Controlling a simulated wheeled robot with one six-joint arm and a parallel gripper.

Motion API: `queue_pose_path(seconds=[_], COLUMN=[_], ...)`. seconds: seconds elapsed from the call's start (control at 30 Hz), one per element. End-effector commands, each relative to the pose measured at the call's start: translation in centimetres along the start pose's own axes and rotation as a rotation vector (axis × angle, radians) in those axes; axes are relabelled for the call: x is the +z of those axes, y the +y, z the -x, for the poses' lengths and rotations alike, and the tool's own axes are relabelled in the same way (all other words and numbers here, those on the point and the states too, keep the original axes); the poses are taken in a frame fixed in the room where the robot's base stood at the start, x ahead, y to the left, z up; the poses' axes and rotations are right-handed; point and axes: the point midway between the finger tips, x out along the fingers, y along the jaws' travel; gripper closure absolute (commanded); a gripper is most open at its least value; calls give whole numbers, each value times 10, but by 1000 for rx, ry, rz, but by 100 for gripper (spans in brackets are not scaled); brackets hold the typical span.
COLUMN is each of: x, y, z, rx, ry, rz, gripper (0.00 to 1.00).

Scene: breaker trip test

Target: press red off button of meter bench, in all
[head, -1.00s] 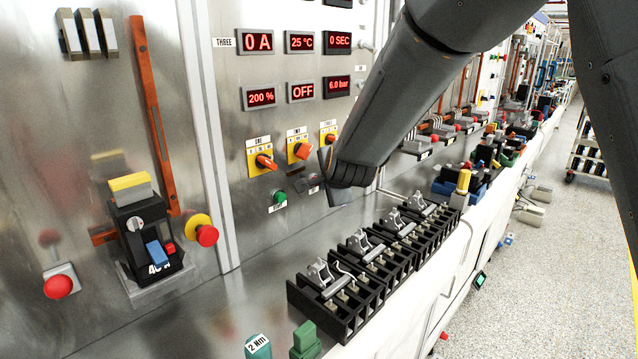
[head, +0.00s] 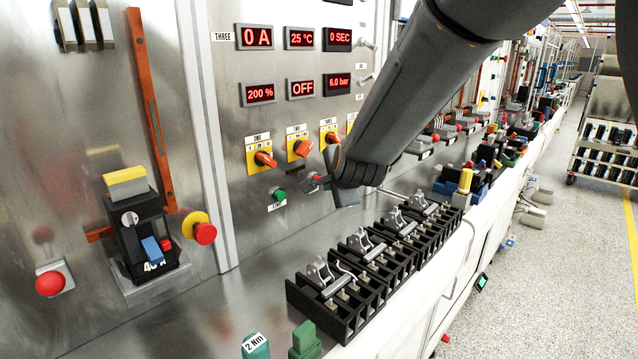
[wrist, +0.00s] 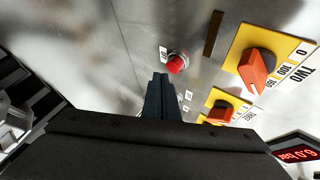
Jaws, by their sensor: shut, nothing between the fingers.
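The red button (wrist: 176,64) sits on the metal panel in the wrist view, with a small label beside it. In the head view the red button (head: 314,179) shows just left of my gripper, right of a green button (head: 278,194). My gripper (wrist: 160,78) is shut and empty. Its tips lie just below and left of the red button in the wrist view; I cannot tell whether they touch it. In the head view my gripper (head: 329,165) is in front of the panel, its tips partly hard to make out. The meter bench's display (head: 300,88) reads OFF.
Orange rotary switches on yellow plates (head: 263,159) stand above the buttons. A row of black terminal blocks (head: 345,285) lies on the bench below my gripper. A black breaker (head: 140,225) and a red mushroom button (head: 205,233) are at left. The aisle at right is clear.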

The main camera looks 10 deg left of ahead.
Motion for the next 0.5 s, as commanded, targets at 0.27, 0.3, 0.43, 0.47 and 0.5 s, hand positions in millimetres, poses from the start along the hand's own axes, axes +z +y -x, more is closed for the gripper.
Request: queue_pose_path(seconds=[0.27, 0.3, 0.43, 0.47, 0.5], x=[-9, -11, -17, -18, -20], y=[10, 12, 17, 19, 20], z=[10, 13, 21, 22, 25], rx=[-1, -1, -2, -2, -3], ry=[0, 0, 0, 0, 1], rz=[1, 0, -1, 0, 0], gripper=[100, 100, 100, 100, 100])
